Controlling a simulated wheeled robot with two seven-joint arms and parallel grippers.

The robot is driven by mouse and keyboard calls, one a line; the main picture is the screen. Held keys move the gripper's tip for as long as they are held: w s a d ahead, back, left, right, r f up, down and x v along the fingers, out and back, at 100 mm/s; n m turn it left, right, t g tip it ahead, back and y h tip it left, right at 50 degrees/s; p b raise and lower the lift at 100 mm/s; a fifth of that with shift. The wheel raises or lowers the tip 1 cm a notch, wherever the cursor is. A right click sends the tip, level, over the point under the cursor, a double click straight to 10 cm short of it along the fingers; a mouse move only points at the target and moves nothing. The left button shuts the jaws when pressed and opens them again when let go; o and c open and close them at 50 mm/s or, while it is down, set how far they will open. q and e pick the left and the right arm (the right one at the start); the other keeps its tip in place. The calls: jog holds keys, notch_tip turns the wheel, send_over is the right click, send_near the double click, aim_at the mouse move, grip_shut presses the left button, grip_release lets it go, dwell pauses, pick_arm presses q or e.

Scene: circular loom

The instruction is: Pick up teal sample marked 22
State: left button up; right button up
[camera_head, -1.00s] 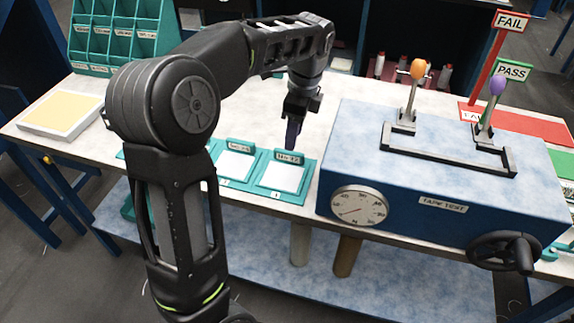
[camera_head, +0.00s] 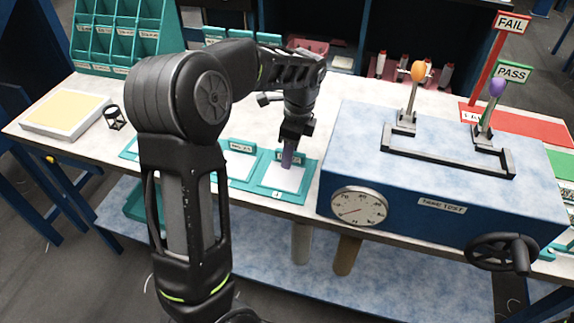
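A teal sample holder with a white face (camera_head: 283,178) lies on the table just left of the blue test machine. Its label was readable as a number ending in 22 a second ago; now my gripper covers most of it. My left gripper (camera_head: 288,160) points down over this sample, with its fingertips at or just above the white face near the label tab. The fingers look close together, and I cannot tell whether they hold anything. A second teal sample (camera_head: 238,166) lies to its left, partly behind my arm. My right gripper is not in view.
The blue test machine (camera_head: 440,180) with dial, handwheel and two levers stands close to the right. A teal rack (camera_head: 122,35) stands at the back left, with a yellow-topped tray (camera_head: 65,113) before it. A small black stand (camera_head: 115,117) sits beside the tray.

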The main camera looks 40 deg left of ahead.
pick_arm(q)
jog(key=shift+c, duration=0.6)
grip_shut()
dwell(0.4)
